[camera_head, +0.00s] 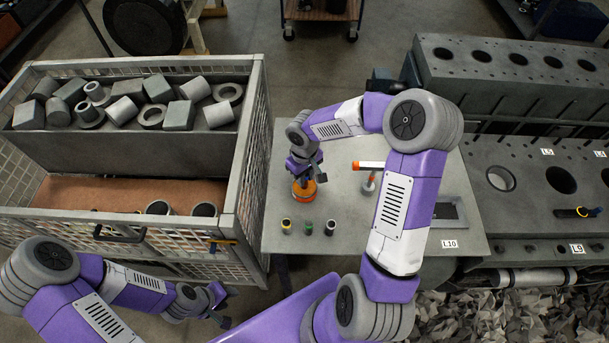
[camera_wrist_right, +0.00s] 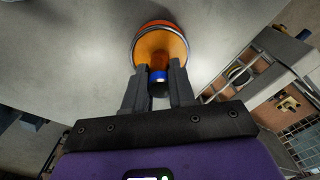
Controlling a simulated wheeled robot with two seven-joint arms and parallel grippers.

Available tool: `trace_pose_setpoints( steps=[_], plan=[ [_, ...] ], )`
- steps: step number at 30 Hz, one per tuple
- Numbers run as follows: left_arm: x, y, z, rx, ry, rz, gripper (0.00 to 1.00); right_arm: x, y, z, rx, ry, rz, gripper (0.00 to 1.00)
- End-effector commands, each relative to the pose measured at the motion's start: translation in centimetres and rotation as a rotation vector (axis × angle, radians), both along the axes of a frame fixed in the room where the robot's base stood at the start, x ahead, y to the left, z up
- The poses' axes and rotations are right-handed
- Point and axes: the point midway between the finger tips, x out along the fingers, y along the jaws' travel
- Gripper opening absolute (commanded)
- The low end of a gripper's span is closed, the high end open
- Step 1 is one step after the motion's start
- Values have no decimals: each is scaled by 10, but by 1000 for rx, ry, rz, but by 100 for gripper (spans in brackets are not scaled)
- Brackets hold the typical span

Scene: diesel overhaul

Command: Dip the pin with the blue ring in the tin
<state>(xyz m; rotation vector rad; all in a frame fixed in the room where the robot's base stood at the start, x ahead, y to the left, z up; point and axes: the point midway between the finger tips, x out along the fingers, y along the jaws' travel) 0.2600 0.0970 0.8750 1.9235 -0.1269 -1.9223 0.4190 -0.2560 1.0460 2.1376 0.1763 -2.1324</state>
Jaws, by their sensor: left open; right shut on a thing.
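The pin with the blue ring (camera_wrist_right: 159,76) is between the fingertips of my right gripper (camera_wrist_right: 159,88) in the right wrist view. The gripper is shut on it. The orange tin (camera_wrist_right: 142,44) is just beyond the fingertips, with its round mouth and amber inside facing the pin. The pin's far end overlaps the tin's mouth; how deep it reaches, I cannot tell. In the head view my right gripper (camera_head: 304,165) is right above the tin (camera_head: 303,190), and the pin is hidden. My left gripper (camera_head: 218,306) is open and empty, low in front of the crate.
Three short pins, one with a yellow ring (camera_head: 286,226), one green (camera_head: 308,227) and one dark (camera_head: 330,228), stand on the grey table (camera_head: 345,180) in front of the tin. A mesh-sided crate (camera_head: 262,120) stands left of it. An engine block (camera_head: 500,90) is at right.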

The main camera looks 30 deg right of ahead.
Motion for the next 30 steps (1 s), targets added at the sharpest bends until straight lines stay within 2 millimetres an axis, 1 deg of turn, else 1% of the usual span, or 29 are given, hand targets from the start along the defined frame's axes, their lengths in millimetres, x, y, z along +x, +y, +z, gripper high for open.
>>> trace_pose_setpoints(
  steps=[16, 20, 30],
  plan=[
    [0, 0, 1, 0, 0, 0, 43, -2, 1, 0, 2, 5, -1, 0],
    [0, 0, 7, 0, 0, 0, 43, -1, 1, 8, 2, 4, -1, 0],
    [0, 0, 27, 0, 0, 0, 43, -1, 0, 37, 1, 1, -1, 0]
  ],
)
